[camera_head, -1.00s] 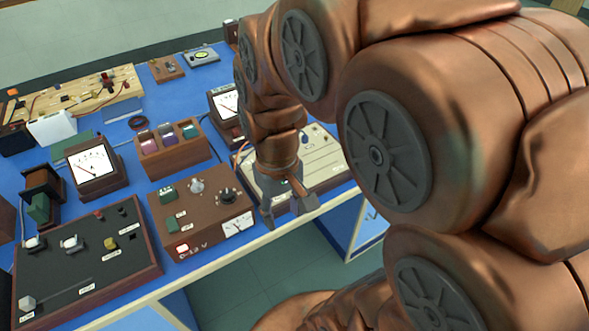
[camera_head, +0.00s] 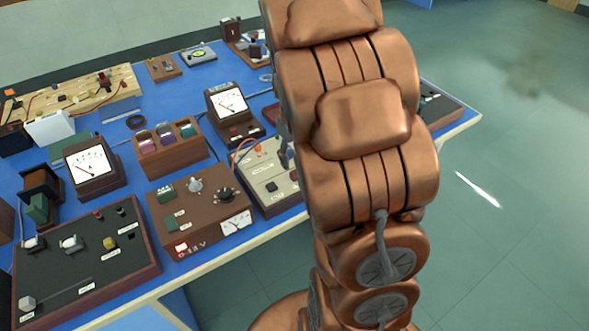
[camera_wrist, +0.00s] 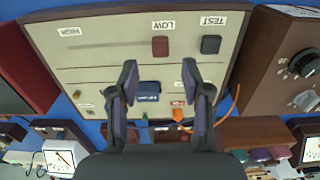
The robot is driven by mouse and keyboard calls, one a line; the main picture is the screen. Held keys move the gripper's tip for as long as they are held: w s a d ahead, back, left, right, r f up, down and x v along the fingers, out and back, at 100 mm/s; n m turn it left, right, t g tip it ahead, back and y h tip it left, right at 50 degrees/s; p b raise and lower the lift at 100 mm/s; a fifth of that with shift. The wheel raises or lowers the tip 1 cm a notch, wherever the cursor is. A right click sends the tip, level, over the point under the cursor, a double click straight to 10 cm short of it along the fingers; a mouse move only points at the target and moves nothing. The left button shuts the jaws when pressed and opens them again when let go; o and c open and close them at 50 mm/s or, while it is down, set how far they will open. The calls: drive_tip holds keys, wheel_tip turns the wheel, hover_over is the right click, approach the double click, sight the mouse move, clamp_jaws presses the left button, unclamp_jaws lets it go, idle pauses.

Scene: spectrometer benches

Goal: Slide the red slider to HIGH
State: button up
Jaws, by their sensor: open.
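The red slider (camera_wrist: 160,46) is a small dark red knob next to the LOW label (camera_wrist: 164,25) on a beige panel (camera_wrist: 100,60) in a brown frame. The HIGH label (camera_wrist: 69,31) is farther left on that panel in the wrist view. My gripper (camera_wrist: 159,66) is open over the panel, with its fingertips apart; in the picture the slider shows just beyond and between them. I cannot tell the height of the tips. In the head view the panel (camera_head: 284,204) is partly covered by my arm, and the slider is hidden.
A black square button (camera_wrist: 210,44) sits by the TEST label, right of the slider. A blue part (camera_wrist: 148,88) and an orange plug (camera_wrist: 178,114) with a wire lie between my fingers. A brown box with knobs (camera_head: 175,219) stands left of the panel in the head view.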

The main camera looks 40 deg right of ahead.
sight(295, 172)
drive_tip(key=shift+f+p, duration=0.6)
drive_tip(key=shift+f, duration=2.25)
drive_tip(key=shift+c, duration=0.2)
clamp_jaws()
